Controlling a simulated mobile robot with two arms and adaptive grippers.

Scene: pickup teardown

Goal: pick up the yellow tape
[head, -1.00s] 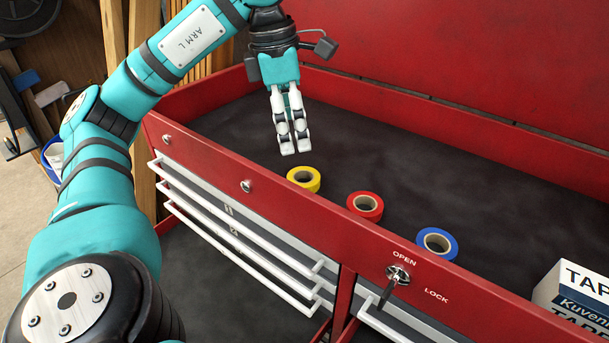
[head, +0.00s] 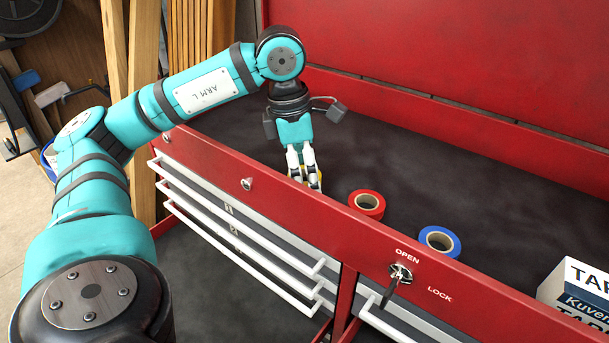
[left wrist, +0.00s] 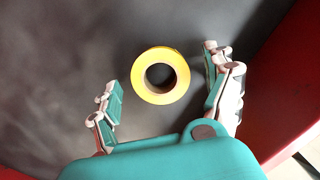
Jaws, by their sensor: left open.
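The yellow tape (left wrist: 143,87) lies flat on the dark liner of the red tool chest. In the left wrist view it sits between the open fingers of my left gripper (left wrist: 165,92), slightly beyond the tips, with a gap on each side. In the head view my left gripper (head: 305,182) points down over the tape and hides nearly all of it; only thin bits of yellow show around the fingers. My right gripper is not in view.
A red tape roll (head: 367,204) and a blue tape roll (head: 440,241) lie to the right along the chest's red front wall (head: 330,228). A white box (head: 580,290) stands at the far right. The liner (head: 420,165) behind the rolls is clear.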

